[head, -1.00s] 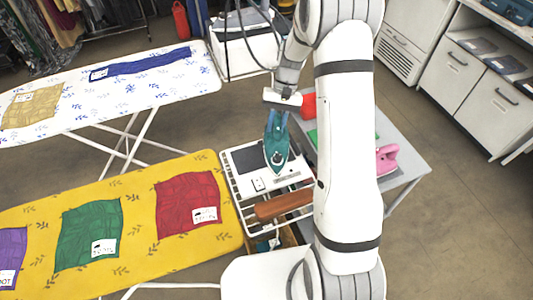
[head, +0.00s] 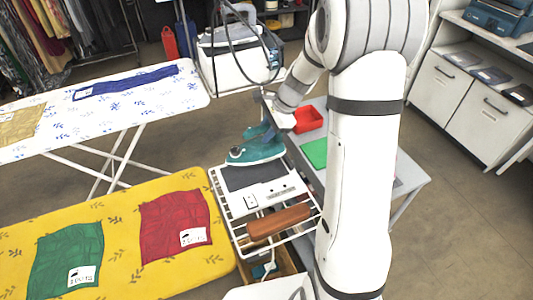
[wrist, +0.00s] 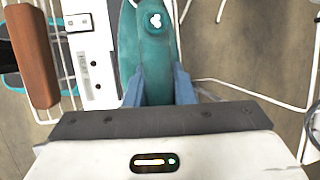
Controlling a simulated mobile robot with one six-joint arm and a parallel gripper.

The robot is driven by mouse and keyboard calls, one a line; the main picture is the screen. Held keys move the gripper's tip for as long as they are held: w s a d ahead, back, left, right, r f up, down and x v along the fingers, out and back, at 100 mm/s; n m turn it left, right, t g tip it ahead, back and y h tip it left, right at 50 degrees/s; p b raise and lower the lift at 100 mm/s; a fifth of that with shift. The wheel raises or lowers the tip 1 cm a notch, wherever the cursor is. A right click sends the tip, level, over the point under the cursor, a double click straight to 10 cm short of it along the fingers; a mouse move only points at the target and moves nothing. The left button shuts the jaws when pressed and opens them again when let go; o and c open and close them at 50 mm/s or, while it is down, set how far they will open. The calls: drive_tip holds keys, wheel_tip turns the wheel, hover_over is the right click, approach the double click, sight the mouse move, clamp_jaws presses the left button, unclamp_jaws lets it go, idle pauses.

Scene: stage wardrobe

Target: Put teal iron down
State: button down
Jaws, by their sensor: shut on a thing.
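The teal iron (head: 255,152) is in my gripper (head: 268,128), which is shut on it near its handle. In the head view the iron lies sideways, its tip to the left, at the far edge of the dark pad (head: 252,177) on the white wire rack. I cannot tell whether it touches the rack. In the wrist view the iron (wrist: 150,42) sits between the two blue fingers (wrist: 158,82), with the rack's white panel (wrist: 93,60) to its left and floor to its right.
A brown wooden block (head: 279,222) lies on the rack's near part. A yellow ironing board (head: 120,225) with folded cloths is at left. A steam station (head: 240,62) stands behind.

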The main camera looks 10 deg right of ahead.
sight(266, 146)
drive_tip(key=shift+f, duration=3.1)
drive_tip(key=shift+f, duration=0.1)
drive_tip(key=c, duration=1.2)
unclamp_jaws()
drive_tip(key=shift+c, duration=0.2)
